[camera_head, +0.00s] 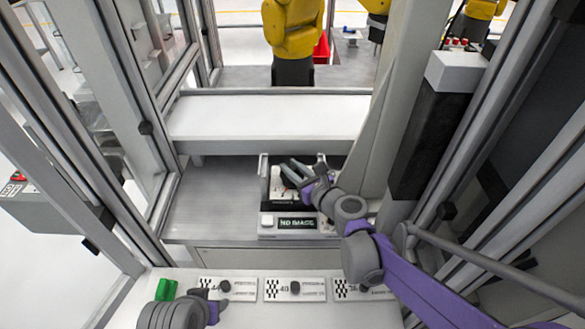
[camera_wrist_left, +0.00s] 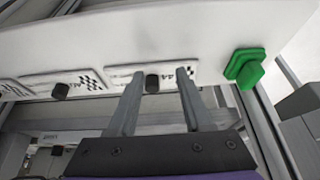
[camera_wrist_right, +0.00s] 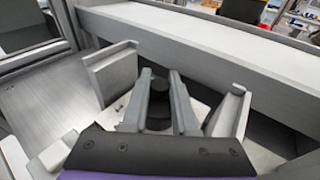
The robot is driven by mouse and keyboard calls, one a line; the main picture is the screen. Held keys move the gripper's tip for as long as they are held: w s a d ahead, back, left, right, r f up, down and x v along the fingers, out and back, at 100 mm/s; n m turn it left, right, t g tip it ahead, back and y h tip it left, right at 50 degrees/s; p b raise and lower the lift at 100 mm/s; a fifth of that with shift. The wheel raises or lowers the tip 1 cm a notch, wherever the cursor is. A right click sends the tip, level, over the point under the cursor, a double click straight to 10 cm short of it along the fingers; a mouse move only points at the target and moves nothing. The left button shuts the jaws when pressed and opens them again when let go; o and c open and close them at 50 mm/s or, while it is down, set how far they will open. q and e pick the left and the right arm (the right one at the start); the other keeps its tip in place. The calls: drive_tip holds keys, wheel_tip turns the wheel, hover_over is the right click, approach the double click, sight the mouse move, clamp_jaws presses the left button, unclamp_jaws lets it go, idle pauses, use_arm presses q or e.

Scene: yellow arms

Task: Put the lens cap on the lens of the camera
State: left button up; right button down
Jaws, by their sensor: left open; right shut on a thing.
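My right gripper (camera_head: 296,172) is over an open-topped fixture (camera_head: 264,172) on the grey bench, above a unit with a "NO IMAGE" screen (camera_head: 297,223). In the right wrist view its fingers (camera_wrist_right: 160,74) are shut on a black round piece (camera_wrist_right: 158,90), which looks like the lens cap. A wider dark cylinder (camera_wrist_right: 159,122) shows just below it, partly hidden by the fingers. I cannot tell whether the two touch. My left gripper (camera_wrist_left: 156,74) is open and empty over the near white table. A black knob on a marked plate (camera_wrist_left: 153,82) shows beyond its fingertips.
Several checker-marked plates with black knobs, one in the middle (camera_head: 295,289), line the near table. A green block (camera_head: 166,290) is at its left end. A raised white shelf (camera_head: 265,115) runs behind the fixture. Frame posts stand at both sides. The bench left of the fixture is clear.

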drive_tip(key=shift+f, duration=0.15)
drive_tip(key=c, duration=1)
unclamp_jaws()
